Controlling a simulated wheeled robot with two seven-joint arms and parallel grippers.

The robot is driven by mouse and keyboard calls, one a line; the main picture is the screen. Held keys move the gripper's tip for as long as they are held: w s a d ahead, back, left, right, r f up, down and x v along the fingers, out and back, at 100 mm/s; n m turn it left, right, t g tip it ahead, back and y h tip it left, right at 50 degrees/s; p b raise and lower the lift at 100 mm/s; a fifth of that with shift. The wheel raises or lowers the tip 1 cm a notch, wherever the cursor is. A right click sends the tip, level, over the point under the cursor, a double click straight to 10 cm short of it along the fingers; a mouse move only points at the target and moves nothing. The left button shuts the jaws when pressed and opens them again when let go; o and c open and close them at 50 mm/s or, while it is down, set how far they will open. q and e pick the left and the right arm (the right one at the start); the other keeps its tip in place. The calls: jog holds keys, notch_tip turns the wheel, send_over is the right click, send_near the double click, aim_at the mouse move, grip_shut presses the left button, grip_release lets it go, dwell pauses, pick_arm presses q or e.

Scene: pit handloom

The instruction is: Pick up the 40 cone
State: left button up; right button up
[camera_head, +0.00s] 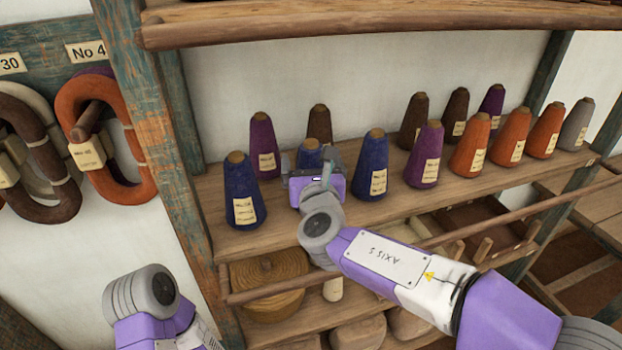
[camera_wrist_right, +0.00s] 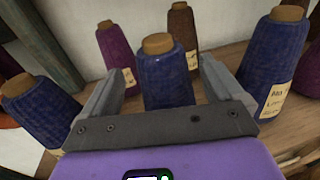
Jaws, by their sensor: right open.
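A dark blue cone (camera_head: 309,153) with a brown tip stands upright on the wooden shelf. My right gripper (camera_head: 311,172) is in front of it and hides its lower part. In the right wrist view this blue cone (camera_wrist_right: 165,75) shows between the two open fingers, with no visible grip on it. Other blue cones stand to the left (camera_head: 240,190) and right (camera_head: 371,165). Cone labels are too small to read, so I cannot tell which is the 40 cone. My left arm is at the lower left; its gripper is out of view.
Purple (camera_head: 263,145) and brown (camera_head: 319,124) cones stand behind. More purple, brown, orange and grey cones fill the shelf (camera_head: 428,197) to the right. A wooden rail (camera_head: 480,238) runs along the front. A post (camera_head: 150,110) and hanging hanks (camera_head: 105,140) are at left.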

jog(key=w, duration=0.4)
jog(key=shift+a+f, duration=0.1)
jog(key=shift+f, duration=0.2)
jog(key=shift+w, duration=0.1)
jog(key=c, duration=1.5)
